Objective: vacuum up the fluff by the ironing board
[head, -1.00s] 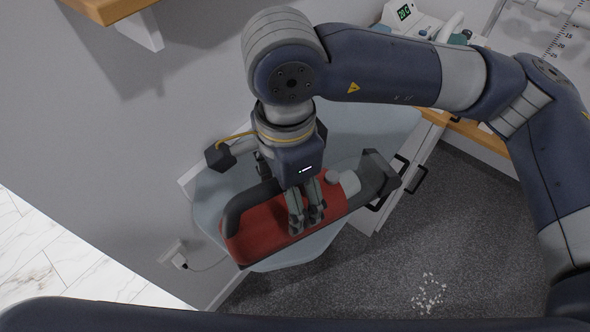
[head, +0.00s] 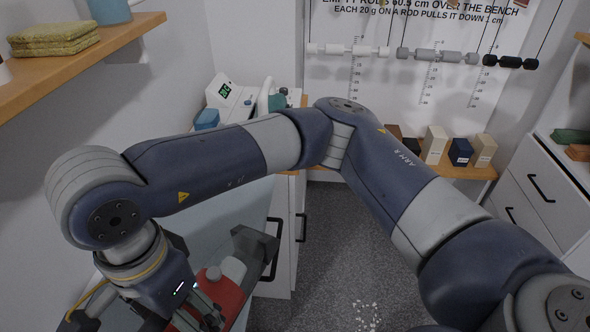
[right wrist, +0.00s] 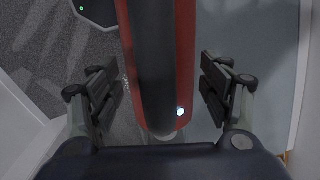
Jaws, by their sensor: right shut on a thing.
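The red and dark grey handheld vacuum (head: 228,292) is over the pale blue ironing board (head: 222,212) in the head view, its dark nozzle towards the cabinet. I cannot tell if it touches the board. My right gripper (head: 207,306) is shut on the vacuum; its fingers are partly cut off at the bottom edge. In the right wrist view, the fingers (right wrist: 160,90) stand on either side of the vacuum's dark handle (right wrist: 152,60). White fluff (head: 368,316) lies scattered on the grey carpet, right of the board, at the bottom edge. My left gripper is out of view.
A white cabinet (head: 272,285) with black handles stands beside the board. A bench (head: 460,168) with several small boxes runs along the back, below hanging rods. White drawers (head: 545,190) stand at the right. A wooden shelf (head: 100,50) is upper left. Carpet between is clear.

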